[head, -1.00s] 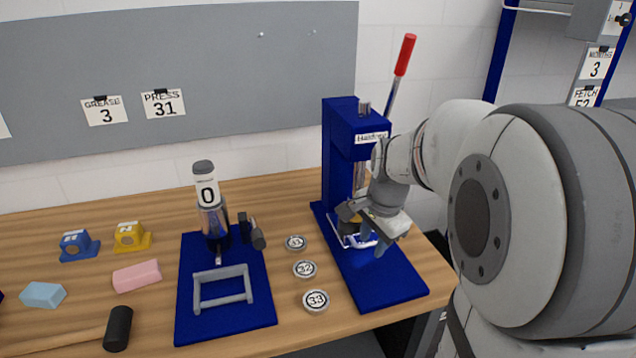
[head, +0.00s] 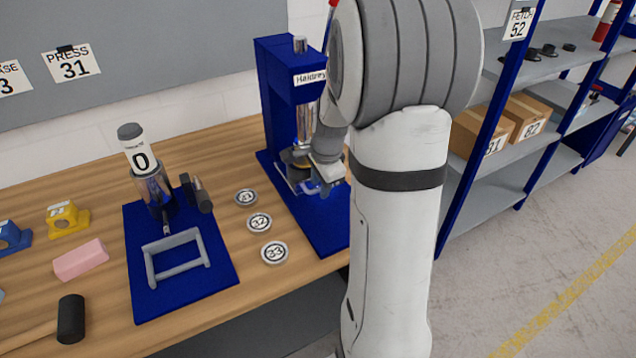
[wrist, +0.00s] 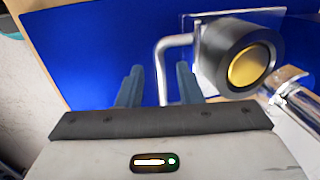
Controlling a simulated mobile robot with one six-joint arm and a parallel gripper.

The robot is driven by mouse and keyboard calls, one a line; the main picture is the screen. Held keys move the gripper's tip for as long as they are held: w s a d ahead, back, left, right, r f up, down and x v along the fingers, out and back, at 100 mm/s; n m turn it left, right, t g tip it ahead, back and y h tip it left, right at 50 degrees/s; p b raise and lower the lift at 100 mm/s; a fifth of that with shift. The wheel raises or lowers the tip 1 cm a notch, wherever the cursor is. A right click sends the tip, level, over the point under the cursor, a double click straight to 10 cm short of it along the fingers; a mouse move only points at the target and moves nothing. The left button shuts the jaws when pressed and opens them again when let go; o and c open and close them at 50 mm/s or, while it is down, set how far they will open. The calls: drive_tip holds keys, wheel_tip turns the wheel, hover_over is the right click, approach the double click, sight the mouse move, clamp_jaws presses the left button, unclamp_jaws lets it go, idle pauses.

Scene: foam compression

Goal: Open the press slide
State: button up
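The blue press (head: 277,85) stands at the back right of the bench, with a chrome ram above its blue base. The press slide is low on the base, partly hidden by my arm in the head view; its pale handle (head: 294,187) shows beside my gripper (head: 325,186). In the wrist view the bent silver handle (wrist: 161,72) passes between the two fingers of my gripper (wrist: 158,82). The fingers stand apart, with gaps on both sides of the rod. A black cylinder with a brass-coloured face (wrist: 245,62) sits on the slide, beside the chrome ram (wrist: 290,85).
Three numbered discs (head: 259,222) lie left of the press. A blue-post shelf (head: 478,130) with boxes stands right, beyond open floor.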

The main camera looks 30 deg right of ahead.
drive_tip(key=shift+c, duration=0.4)
clamp_jaws()
